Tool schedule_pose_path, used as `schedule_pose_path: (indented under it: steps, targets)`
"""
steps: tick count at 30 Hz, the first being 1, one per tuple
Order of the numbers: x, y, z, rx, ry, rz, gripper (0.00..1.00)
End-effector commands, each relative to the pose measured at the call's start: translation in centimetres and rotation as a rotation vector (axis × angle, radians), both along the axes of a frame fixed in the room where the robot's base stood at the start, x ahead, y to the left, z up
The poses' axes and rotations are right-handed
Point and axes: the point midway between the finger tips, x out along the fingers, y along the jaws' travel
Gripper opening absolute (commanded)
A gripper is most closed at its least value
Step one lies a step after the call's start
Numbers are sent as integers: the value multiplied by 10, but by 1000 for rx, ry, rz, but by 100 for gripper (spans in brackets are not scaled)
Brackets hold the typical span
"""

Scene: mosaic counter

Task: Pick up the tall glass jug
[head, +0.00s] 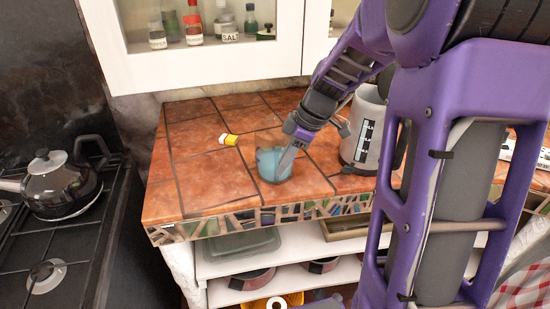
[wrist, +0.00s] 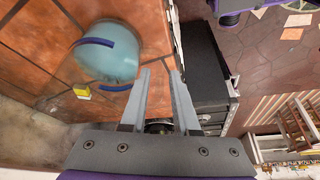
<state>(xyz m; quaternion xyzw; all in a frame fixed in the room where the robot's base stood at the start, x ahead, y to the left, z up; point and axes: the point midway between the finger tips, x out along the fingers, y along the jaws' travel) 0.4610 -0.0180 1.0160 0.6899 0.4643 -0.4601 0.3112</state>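A pale blue glass jug (head: 272,165) stands on the tiled counter near its front edge; it looks short and round in the head view. In the wrist view the jug (wrist: 108,62) shows as a rounded teal shape with a dark blue curved strip, perhaps its handle. My gripper (head: 287,160) is pointed down at the jug's right side and covers part of it in the head view. In the wrist view my gripper (wrist: 161,72) is open, with nothing between its fingers, and the jug lies left of them. I cannot tell whether a finger touches it.
A grey kettle (head: 364,130) stands to the right, partly behind my arm. The stove (head: 62,235) with a metal kettle (head: 58,187) is at the left. The counter left of the jug is clear.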

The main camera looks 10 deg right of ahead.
Motion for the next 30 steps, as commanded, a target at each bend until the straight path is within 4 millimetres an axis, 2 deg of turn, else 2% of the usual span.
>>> schedule_pose_path:
  steps: [7, 11, 17, 22, 30]
  targets:
    - [4, 15, -35, 2, 4, 2, 29]
    - [6, 18, -41, 1, 3, 2, 29]
    - [6, 18, -41, 1, 1, 2, 29]
    - [6, 17, -41, 1, 1, 2, 0]
    - [6, 17, -41, 1, 2, 1, 0]
